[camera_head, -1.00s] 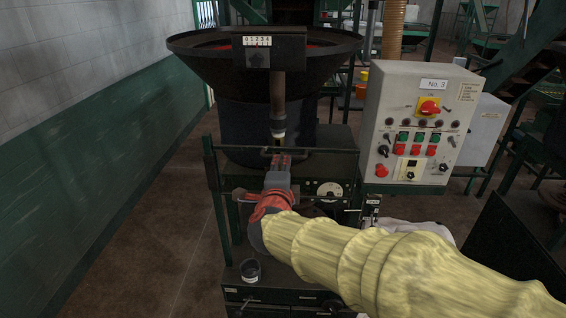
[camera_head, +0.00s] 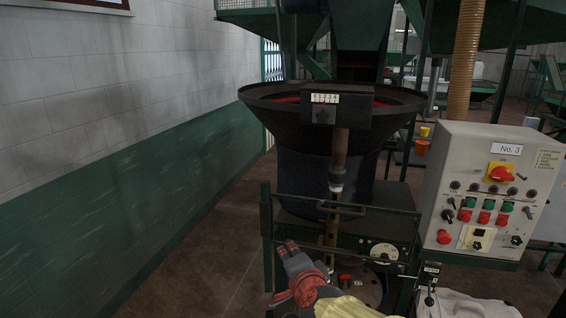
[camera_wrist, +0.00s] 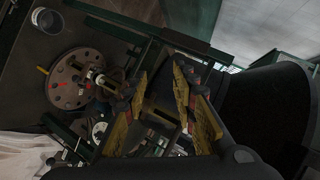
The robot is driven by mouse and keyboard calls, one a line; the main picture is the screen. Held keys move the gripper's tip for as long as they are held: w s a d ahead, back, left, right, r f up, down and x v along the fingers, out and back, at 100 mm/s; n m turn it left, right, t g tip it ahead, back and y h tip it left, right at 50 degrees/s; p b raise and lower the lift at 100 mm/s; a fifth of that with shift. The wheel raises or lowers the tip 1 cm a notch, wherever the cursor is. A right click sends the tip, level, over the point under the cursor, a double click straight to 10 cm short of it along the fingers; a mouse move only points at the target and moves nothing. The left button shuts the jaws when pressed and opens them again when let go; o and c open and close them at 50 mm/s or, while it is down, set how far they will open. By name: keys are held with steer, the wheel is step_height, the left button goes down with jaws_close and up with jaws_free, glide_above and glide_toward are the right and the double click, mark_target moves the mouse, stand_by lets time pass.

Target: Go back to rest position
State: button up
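My gripper (camera_head: 289,250) shows at the lower middle of the head view, a dark grey and red end on my yellow-sleeved arm. It is in front of the machine frame, left of the vertical post under the hopper (camera_head: 335,108). In the wrist view my gripper (camera_wrist: 172,95) has its two yellow-edged fingers apart, with nothing visible held between them. A round brown plate (camera_wrist: 75,79) lies left of the fingers there.
The grey control panel (camera_head: 493,190) marked No. 3 stands at the right. A dark green rail frame (camera_head: 266,225) stands near my gripper. A white bag (camera_head: 465,304) is at lower right. A small cup (camera_wrist: 46,18) shows in the wrist view. Open floor lies left, along the wall.

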steer(key=s+f+n+g+y+b, duration=0.1)
steer(key=s+f+n+g, duration=0.3)
steer(key=s, duration=0.4)
steer(key=s+f+n+g+y+b, duration=0.1)
steer(key=s+f+n+g, duration=0.1)
steer(key=s+f+n, duration=0.4)
steer(key=s+d+n+g+h+b, duration=0.1)
steer(key=s+d+n+h+b, duration=0.1)
steer(key=s+d, duration=1.1)
steer(key=d+h+b, duration=0.1)
steer(key=d+b, duration=0.1)
steer(key=shift+s+f+h+b, duration=0.35)
steer(key=shift+s+h+b, duration=0.05)
